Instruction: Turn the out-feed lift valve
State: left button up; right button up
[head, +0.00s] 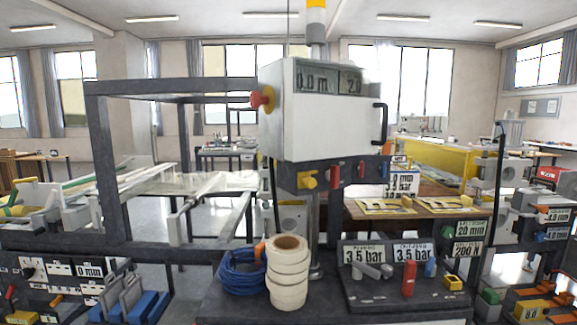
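A dark bench panel (395,292) at the lower middle has two signs reading 3.5 bar, a left one (363,255) and a right one (411,253). The small print above the figures is hard to read. Below the signs are grey handles (372,271), an upright red handle (408,278), a blue handle (431,268) and a yellow block (453,283). I cannot tell which is the out-feed lift valve. Neither gripper is in view.
The white control box (320,128) stands on a post with a red knob (262,98). A stack of cream rolls (288,272) and a blue coil (241,271) stand left of the panel. A dark frame (104,165) rises at left. Blue blocks (135,308) are at lower left.

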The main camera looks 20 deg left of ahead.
aim_at(430, 268)
jog(key=i+l+z, duration=0.15)
jog(key=l, duration=0.25)
jog(key=i+l+z, duration=0.1)
jog(key=l, duration=0.3)
jog(key=i+l+z, duration=0.15)
jog(key=l, duration=0.2)
jog(key=i+l+z, duration=0.15)
jog(key=i+l, duration=0.1)
jog(key=l, duration=0.1)
